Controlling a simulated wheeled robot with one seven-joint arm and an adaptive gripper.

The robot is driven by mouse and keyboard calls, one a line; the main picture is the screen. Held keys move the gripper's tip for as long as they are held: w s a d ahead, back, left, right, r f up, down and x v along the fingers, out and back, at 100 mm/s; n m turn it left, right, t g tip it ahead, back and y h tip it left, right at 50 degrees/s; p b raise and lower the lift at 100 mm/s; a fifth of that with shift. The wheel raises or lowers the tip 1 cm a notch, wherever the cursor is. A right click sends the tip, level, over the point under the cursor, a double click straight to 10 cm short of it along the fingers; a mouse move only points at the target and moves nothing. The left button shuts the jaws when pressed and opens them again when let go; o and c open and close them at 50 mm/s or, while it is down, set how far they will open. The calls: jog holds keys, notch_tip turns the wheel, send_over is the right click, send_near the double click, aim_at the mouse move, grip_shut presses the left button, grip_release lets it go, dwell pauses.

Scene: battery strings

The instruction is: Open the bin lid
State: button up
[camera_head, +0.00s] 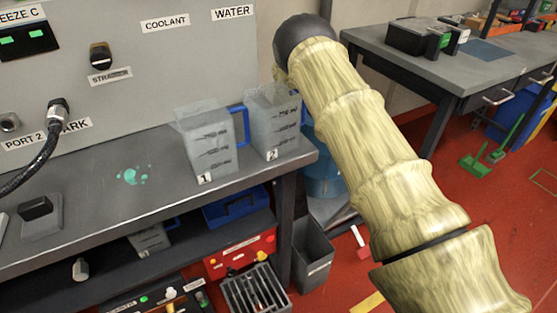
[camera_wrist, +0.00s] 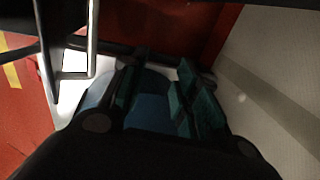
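A blue rounded object (camera_head: 322,178), possibly the bin or its lid, is partly hidden behind the workbench corner and my arm in the head view. In the wrist view a blue surface (camera_wrist: 152,112) shows between and behind the fingers, with a white surface around it. My gripper (camera_wrist: 160,88) has two dark teal fingers standing apart, with nothing visibly held between them. Whether a finger touches the blue surface cannot be told. The head view does not show my gripper; my yellow-sleeved arm stands in front of that area.
The workbench (camera_head: 100,200) carries jug 1 (camera_head: 208,140) and jug 2 (camera_head: 274,125) near its right corner. A grey open container (camera_head: 313,255) stands on the floor beside the bench leg. A second table (camera_head: 450,60) stands at the back right.

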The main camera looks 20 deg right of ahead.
notch_tip(320, 180, up, 12)
jog(key=s, duration=0.2)
jog(key=shift+s+d+f, duration=0.15)
jog(key=shift+s+d, duration=0.05)
dwell(0.3)
